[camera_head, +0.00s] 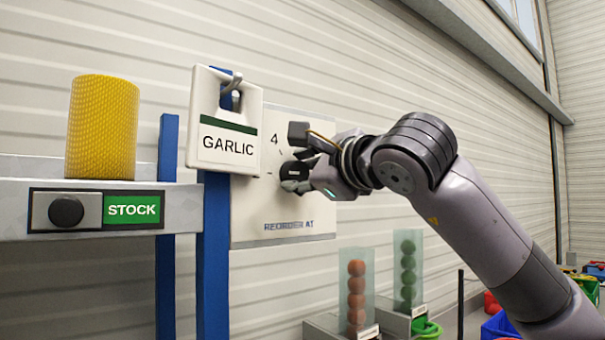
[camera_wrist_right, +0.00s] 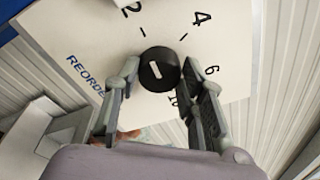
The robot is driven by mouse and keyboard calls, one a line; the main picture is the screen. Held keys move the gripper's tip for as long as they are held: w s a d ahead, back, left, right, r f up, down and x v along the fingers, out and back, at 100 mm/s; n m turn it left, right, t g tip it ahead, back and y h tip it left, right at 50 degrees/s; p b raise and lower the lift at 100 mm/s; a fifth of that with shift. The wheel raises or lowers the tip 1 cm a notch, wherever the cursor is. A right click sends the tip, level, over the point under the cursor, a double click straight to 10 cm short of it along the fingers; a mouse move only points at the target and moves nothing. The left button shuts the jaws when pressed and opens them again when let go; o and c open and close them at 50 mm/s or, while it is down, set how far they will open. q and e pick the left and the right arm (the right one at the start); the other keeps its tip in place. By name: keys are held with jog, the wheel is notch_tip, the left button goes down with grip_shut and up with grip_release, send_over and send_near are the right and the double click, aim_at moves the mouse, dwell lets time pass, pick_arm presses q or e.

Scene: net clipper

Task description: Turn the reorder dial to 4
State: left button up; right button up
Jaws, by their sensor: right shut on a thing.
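The reorder dial (camera_head: 293,170) is a round black knob on a white panel (camera_head: 285,219) marked "REORDER AT". It also shows in the right wrist view (camera_wrist_right: 158,70), with a short white mark on its face. There, numbers 2, 4, 6 and 10 are visible around it. The mark slants; I cannot tell for sure which number it points to. My right gripper (camera_head: 299,160) is at the panel, its fingers on either side of the dial and shut on it; it also shows in the wrist view (camera_wrist_right: 160,78). My left gripper is not in view.
A white GARLIC sign (camera_head: 225,146) hangs just left of the dial, partly over the panel. A blue post (camera_head: 213,260) stands below it. At left a shelf (camera_head: 25,192) bears a yellow cylinder (camera_head: 102,128), with a black STOCK knob (camera_head: 66,210). Clear tubes with balls (camera_head: 356,290) stand below.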

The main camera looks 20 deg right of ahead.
jog(key=shift+f+m+b, duration=0.1)
jog(key=shift+m+b, duration=0.9)
jog(key=shift+m, duration=0.1)
jog(key=m+b, duration=0.1)
jog(key=m, duration=0.1)
jog(key=shift+m+g, duration=0.3)
jog(key=shift+g, duration=0.1)
jog(key=m+b, duration=0.1)
jog(key=m, duration=0.2)
jog(key=shift+d+r+b, duration=0.1)
jog(key=shift+r+b, duration=0.1)
jog(key=shift+b, duration=0.15)
jog(key=shift+r+m+g+y+b, duration=0.1)
jog(key=shift+m+g+y+b, duration=0.3)
jog(key=shift+m, duration=1)
jog(key=shift+d, duration=0.1)
jog(key=o, duration=1.2)
